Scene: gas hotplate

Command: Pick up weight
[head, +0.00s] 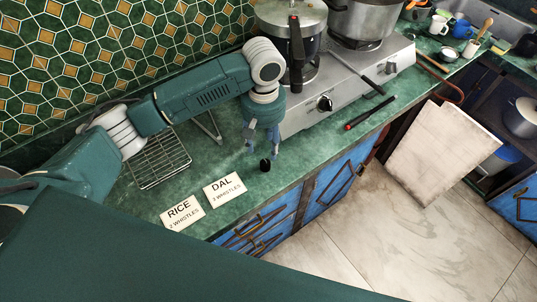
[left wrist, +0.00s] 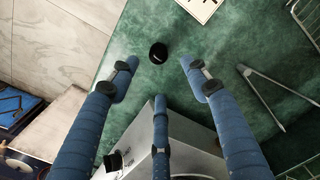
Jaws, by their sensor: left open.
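The weight is a small black round piece (head: 265,165) standing on the green counter near its front edge. It also shows in the left wrist view (left wrist: 158,53), just beyond the fingertips and roughly centred between them. My left gripper (head: 264,150) points down close above the weight, at the hotplate's left end. In the left wrist view its blue fingers (left wrist: 160,76) are spread apart with nothing between them. A small gap seems to lie between the fingers and the weight. My right gripper is not in view.
The gas hotplate (head: 325,103) with a pressure cooker (head: 300,50) and a steel pot (head: 368,18) stands right of the gripper. Tongs (left wrist: 245,85) and a wire rack (head: 160,163) lie left. The RICE card (head: 182,213) and DAL card (head: 225,190) lie on the counter.

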